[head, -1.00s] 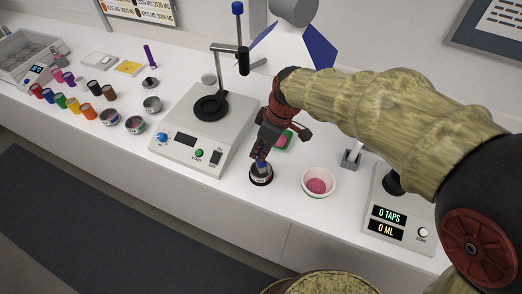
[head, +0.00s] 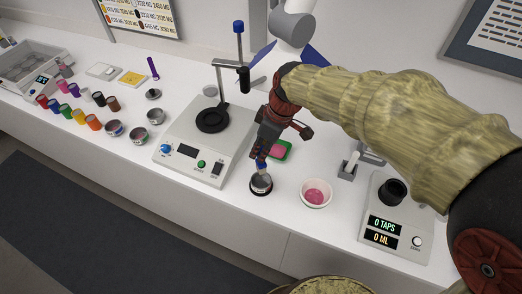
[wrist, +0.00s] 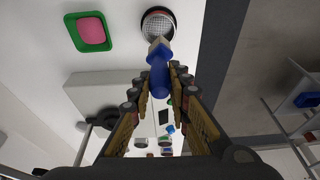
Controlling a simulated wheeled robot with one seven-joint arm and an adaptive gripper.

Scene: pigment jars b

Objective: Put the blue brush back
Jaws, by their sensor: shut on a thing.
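The blue brush (wrist: 158,72) has a blue handle and a pale head. My gripper (wrist: 160,88) is shut on its handle. In the head view my gripper (head: 262,157) is low over the counter, and a bit of the blue brush (head: 262,166) shows below the fingers. The brush head points at a round black-rimmed dish with a grey mesh-like top (head: 261,184), also in the wrist view (wrist: 158,24). The head overlaps the dish's near edge in the wrist view; I cannot tell whether they touch.
A green tray with a pink pad (head: 279,150) lies just behind my gripper. A white bowl with pink contents (head: 316,194) stands right, a hotplate-like device (head: 190,150) left. A tap scale (head: 395,225) is farther right. Several coloured jars (head: 70,112) stand far left.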

